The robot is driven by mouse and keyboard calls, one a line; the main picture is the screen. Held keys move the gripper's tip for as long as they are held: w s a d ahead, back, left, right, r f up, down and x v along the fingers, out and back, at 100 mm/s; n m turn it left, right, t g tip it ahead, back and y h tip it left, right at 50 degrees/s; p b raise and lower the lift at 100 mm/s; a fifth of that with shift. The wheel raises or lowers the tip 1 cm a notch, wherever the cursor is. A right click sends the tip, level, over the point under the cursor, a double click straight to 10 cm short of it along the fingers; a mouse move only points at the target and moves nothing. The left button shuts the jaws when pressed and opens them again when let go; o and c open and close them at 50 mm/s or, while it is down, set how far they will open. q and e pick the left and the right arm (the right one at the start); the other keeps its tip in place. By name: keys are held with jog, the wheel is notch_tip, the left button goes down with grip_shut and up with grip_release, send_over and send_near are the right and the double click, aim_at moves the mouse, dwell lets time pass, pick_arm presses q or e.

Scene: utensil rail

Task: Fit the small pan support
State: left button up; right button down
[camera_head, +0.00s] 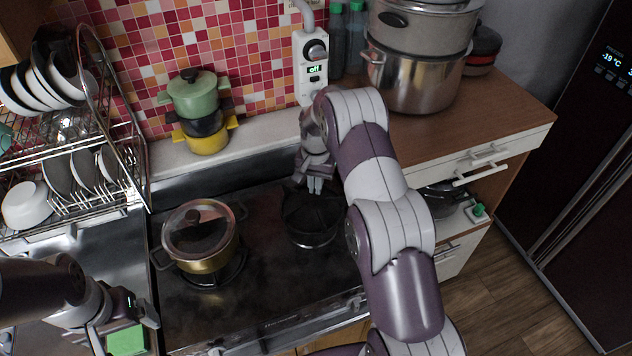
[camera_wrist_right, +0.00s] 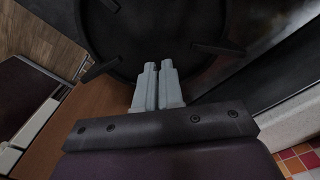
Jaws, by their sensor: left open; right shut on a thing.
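The small pan support, a black ring with inward prongs (camera_head: 311,238), is over the right part of the dark stove top (camera_head: 262,275). My right gripper (camera_head: 315,186) reaches down to its far side and is shut on it. In the right wrist view, the closed grey fingertips (camera_wrist_right: 158,68) meet the edge of the dark ring (camera_wrist_right: 100,45). I cannot tell whether the ring touches the stove. My left gripper (camera_head: 122,318) is open at the lower left, close to a green block (camera_head: 128,341); their contact is unclear.
A gold pot with a glass lid (camera_head: 200,238) stands on the left burner. A dish rack (camera_head: 75,150) is at the left. Stacked coloured pots (camera_head: 200,110) stand on the back ledge. Large steel pots (camera_head: 415,80) stand on the wooden counter (camera_head: 510,105) at the right.

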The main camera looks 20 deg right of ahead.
notch_tip(320, 180, down, 5)
jog(key=b, duration=0.3)
jog(key=shift+a, duration=0.15)
jog(key=shift+w+f+b, duration=0.2)
jog(key=shift+f+b, duration=0.2)
jog(key=shift+f, duration=0.05)
jog(key=shift+s+r, duration=0.1)
jog(key=shift+f+b, duration=0.65)
jog(key=shift+f, duration=0.3)
jog(key=c, duration=1.2)
grip_release()
